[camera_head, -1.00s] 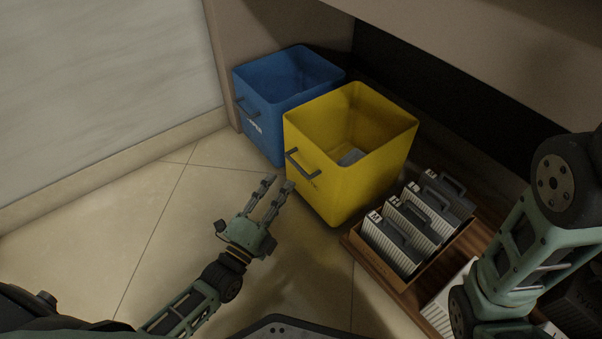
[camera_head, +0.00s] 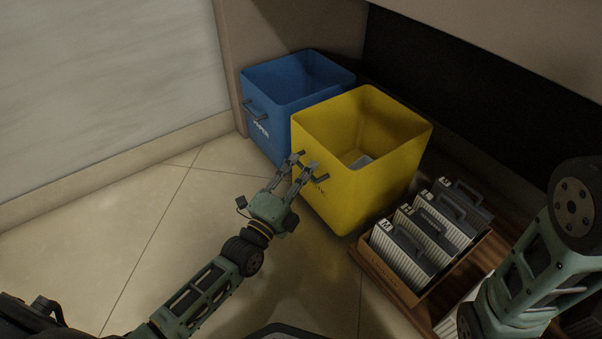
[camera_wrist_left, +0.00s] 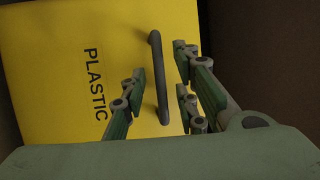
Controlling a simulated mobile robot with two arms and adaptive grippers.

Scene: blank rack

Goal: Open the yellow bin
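The yellow bin (camera_head: 352,190) stands on the floor with its top open; a small grey item (camera_head: 361,161) lies inside. In the left wrist view its front face (camera_wrist_left: 60,70) reads "PLASTIC" and carries a dark bar handle (camera_wrist_left: 158,78). My left gripper (camera_head: 304,167) is at this front face in the head view. In the left wrist view the open fingers (camera_wrist_left: 160,85) stand on either side of the handle, with gaps to it. My right gripper is not in view; only my right arm shows.
A blue bin (camera_head: 290,85) stands just behind and left of the yellow bin. A wooden tray (camera_head: 385,276) with several grey-and-white handled cases (camera_head: 405,245) is at the right. A pale wall is at the left; the floor (camera_head: 190,215) in front is clear.

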